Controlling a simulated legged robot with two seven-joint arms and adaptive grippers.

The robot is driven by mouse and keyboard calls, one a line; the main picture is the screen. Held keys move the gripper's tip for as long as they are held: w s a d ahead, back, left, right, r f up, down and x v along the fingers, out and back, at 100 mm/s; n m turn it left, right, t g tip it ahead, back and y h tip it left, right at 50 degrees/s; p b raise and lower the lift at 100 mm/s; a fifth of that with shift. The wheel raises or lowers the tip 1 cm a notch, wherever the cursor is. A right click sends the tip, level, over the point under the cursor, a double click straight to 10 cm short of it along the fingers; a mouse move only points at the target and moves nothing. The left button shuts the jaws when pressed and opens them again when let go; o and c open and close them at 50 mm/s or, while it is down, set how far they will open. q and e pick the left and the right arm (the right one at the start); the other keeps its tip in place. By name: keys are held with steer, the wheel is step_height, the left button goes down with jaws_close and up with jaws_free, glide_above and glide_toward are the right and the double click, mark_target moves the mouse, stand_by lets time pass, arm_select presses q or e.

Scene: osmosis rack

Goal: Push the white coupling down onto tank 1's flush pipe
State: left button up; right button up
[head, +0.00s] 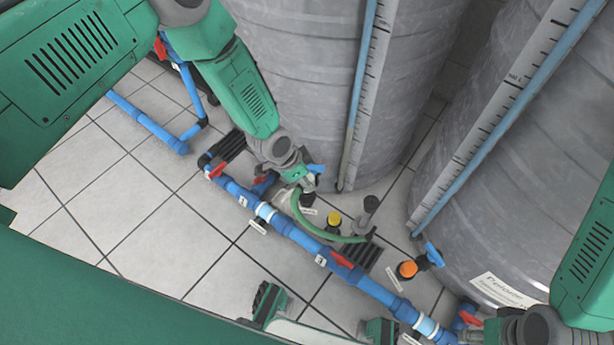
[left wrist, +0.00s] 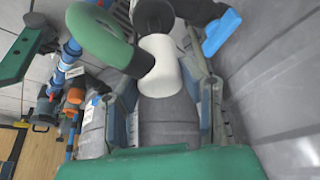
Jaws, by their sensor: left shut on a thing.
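My left gripper (head: 296,180) is low beside the middle grey tank (head: 290,70). A dark pipe fitting (left wrist: 153,14) with a blue handle (left wrist: 221,32) lies just beyond the coupling. I cannot tell whether the coupling is seated on it. The coupling is mostly hidden by my gripper in the head view. My right gripper (head: 485,330) is only partly visible at the bottom right.
A blue pipe (head: 300,237) with red valve handles runs diagonally across the tiled floor. A second grey tank (head: 540,150) is at the right.

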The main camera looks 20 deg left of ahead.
arm_select(q)
steer(key=shift+f+b, duration=1.1)
steer(key=shift+f, duration=0.55)
stand_by(0.6)
steer(key=shift+f, duration=0.35)
stand_by(0.3)
steer(key=o, duration=1.2)
steer(key=shift+c, duration=0.2)
steer(key=shift+r, duration=0.1)
steer(key=v, duration=1.2)
